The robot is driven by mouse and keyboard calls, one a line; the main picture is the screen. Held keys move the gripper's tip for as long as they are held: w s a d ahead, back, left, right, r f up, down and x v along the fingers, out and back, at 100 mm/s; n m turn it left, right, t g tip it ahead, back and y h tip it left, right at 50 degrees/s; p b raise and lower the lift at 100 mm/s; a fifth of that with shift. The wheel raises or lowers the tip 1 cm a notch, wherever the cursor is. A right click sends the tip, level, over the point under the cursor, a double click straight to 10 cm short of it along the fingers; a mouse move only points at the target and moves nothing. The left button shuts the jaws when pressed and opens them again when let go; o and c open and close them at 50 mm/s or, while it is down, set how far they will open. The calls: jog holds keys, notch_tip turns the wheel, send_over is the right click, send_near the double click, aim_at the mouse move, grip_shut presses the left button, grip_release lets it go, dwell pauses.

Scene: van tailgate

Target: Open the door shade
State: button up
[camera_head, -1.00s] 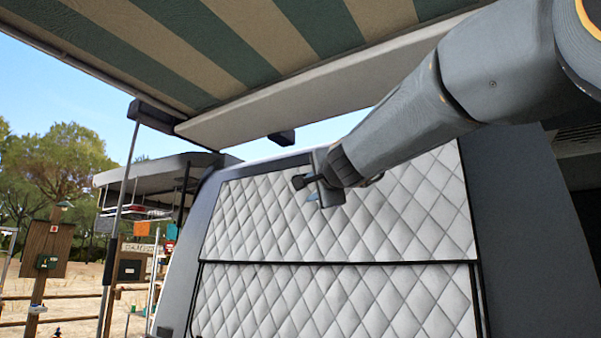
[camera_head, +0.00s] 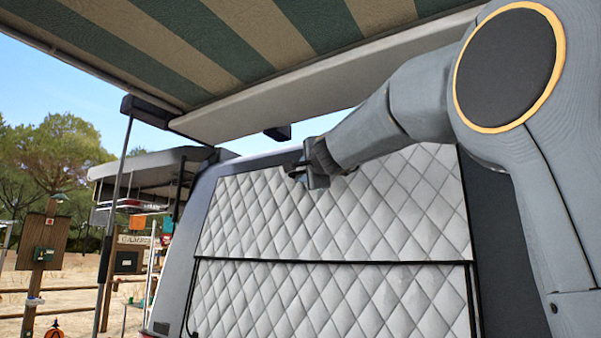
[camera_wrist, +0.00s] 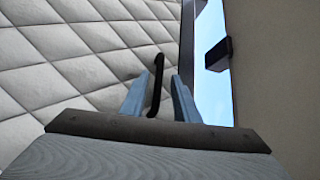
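The door shade (camera_head: 345,215) is a light grey quilted panel over the van's door opening, with a dark crossbar between its upper and lower sections. It looks closed in the head view. My gripper (camera_head: 308,168) is at the shade's upper edge there. In the wrist view, a slim black handle (camera_wrist: 157,85) stands out from the quilted shade (camera_wrist: 75,50). It lies between the two blue-grey fingertips of my gripper (camera_wrist: 158,97). The fingers are apart, with a gap visible on the right side of the handle. The head view does not show the handle clearly.
A striped awning (camera_head: 250,45) with a pale front bar (camera_head: 330,90) hangs above the gripper. A black bracket (camera_wrist: 218,54) shows in the wrist view. Wooden posts and a sign stand outside at the left.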

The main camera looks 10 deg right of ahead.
jog(key=shift+s+a, duration=0.1)
jog(key=shift+a, duration=0.1)
jog(key=shift+c, duration=0.3)
jog(key=shift+s+a, duration=0.15)
grip_shut()
jog(key=shift+r, duration=0.15)
jog(key=shift+s+b, duration=0.1)
jog(key=shift+b, duration=0.65)
